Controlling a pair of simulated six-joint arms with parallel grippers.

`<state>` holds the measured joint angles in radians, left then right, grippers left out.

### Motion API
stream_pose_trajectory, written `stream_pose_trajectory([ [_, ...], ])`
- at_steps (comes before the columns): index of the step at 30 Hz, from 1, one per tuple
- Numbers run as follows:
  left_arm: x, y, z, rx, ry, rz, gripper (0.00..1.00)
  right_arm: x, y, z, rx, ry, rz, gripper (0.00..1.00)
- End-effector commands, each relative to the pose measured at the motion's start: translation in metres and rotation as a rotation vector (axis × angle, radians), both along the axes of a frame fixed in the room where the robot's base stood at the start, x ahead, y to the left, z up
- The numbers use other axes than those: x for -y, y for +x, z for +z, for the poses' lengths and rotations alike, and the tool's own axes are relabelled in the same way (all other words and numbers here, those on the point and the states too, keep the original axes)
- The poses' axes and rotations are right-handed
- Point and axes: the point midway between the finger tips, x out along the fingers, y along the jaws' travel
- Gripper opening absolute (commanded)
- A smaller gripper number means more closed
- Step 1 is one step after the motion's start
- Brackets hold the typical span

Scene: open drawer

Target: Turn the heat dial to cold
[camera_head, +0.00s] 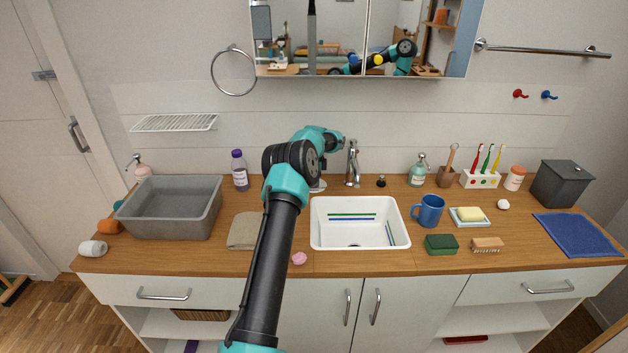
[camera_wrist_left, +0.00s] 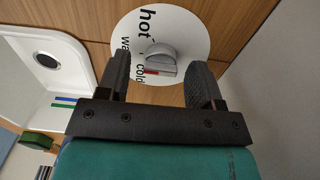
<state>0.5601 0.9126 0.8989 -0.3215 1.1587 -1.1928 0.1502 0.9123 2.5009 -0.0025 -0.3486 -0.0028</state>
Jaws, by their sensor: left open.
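The heat dial's white disc (camera_head: 318,186) lies on the wooden counter left of the sink, mostly hidden by my left arm in the head view. In the left wrist view, the dial plate (camera_wrist_left: 192,30) shows "hot", part of another word and "cold". Its grey knob (camera_wrist_left: 157,54) carries a red mark, whose end lies close to "cold"; the finger partly covers the lettering. My left gripper (camera_wrist_left: 160,66) is open, with one finger on each side of the knob. Clear space shows between the right finger and the knob.
The white sink (camera_head: 360,224) and the tap (camera_head: 353,165) stand just right of the dial. A folded beige cloth (camera_head: 244,230) and a grey basin (camera_head: 171,207) are to its left. A purple-capped bottle (camera_head: 239,172) stands behind. A pink item (camera_head: 299,258) lies near the front edge.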

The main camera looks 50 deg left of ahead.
Motion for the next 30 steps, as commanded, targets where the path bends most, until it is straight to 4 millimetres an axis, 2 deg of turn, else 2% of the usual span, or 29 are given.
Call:
stream_pose_trajectory([
  [10, -0.0002, -0.0002, -0.0036, 0.0, 0.0, 0.0, 0.6, 0.0, 0.0, 0.0, 0.0, 0.0, 0.0, 0.37],
  [25, -0.0002, -0.0002, -0.0033, 0.0, 0.0, 0.0, 0.12, 0.0, 0.0, 0.0, 0.0, 0.0, 0.0, 0.37],
  [30, 0.0, -0.0004, -0.0033, -0.001, -0.001, 0.004, 0.11, 0.0, 0.0, 0.0, 0.0, 0.0, 0.0, 0.37],
])
